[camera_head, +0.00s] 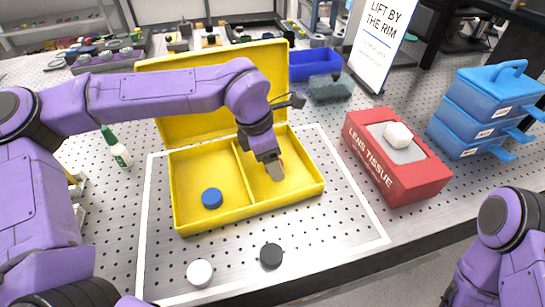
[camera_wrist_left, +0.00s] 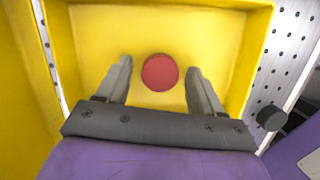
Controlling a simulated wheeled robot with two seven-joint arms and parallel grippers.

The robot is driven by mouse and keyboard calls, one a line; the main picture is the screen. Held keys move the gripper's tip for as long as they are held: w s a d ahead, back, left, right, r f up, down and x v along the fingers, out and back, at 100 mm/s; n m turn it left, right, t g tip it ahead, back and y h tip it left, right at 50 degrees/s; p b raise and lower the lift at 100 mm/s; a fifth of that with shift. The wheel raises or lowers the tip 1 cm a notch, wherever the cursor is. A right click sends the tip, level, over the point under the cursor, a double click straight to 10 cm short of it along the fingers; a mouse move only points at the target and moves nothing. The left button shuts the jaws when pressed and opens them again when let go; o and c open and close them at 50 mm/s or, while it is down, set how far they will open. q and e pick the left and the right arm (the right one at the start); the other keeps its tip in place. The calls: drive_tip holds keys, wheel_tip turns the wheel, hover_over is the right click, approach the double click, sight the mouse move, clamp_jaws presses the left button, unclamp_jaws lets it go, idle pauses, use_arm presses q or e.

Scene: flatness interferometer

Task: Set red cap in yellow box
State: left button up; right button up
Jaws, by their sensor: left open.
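The yellow box (camera_head: 255,208) stands open on the perforated table, its lid raised at the back and a divider making two compartments. The red cap (camera_wrist_left: 160,72) lies on the floor of the right compartment. It is between the fingertips of my left gripper (camera_wrist_left: 160,85), with a gap on each side. In the head view my left gripper (camera_head: 276,172) reaches down into that compartment and hides most of the cap. It is open. A blue cap (camera_head: 212,198) lies in the left compartment. My right arm shows at the lower right, but its gripper is out of view.
A white cap (camera_head: 199,273) and a black cap (camera_head: 270,255) lie in front of the box. A red lens tissue box (camera_head: 398,172) and blue stacked trays (camera_head: 484,112) stand to the right. A sign (camera_head: 379,42) stands behind.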

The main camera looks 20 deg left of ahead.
use_arm(q)
drive_tip(key=v, duration=1.2)
drive_tip(key=shift+r, duration=0.1)
